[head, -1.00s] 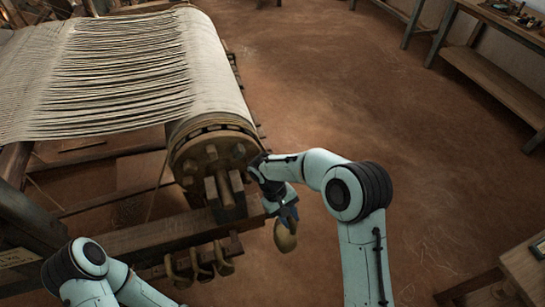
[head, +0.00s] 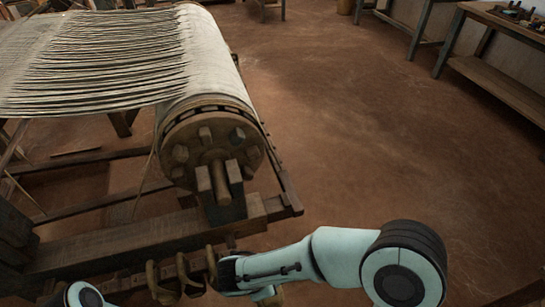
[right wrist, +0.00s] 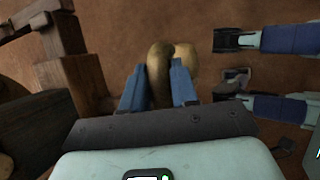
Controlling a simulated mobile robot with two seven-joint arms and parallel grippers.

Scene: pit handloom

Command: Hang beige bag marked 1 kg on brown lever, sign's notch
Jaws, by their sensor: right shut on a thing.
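My right gripper (right wrist: 158,92) is shut on a beige bag (right wrist: 158,66), which sits between its two blue fingers over the brown floor in the right wrist view. The bag's rounded shape shows two lobes; no weight mark is readable. I cannot make out the brown lever or the sign's notch.
Several tan looped shapes (head: 187,273) hang at a low rail at the bottom. Behind them is a wooden beam (head: 120,243) and the big warp roller (head: 212,148). Wooden posts (right wrist: 62,38) stand left of the gripper in the wrist view. Open floor (head: 355,140) lies right, with benches beyond.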

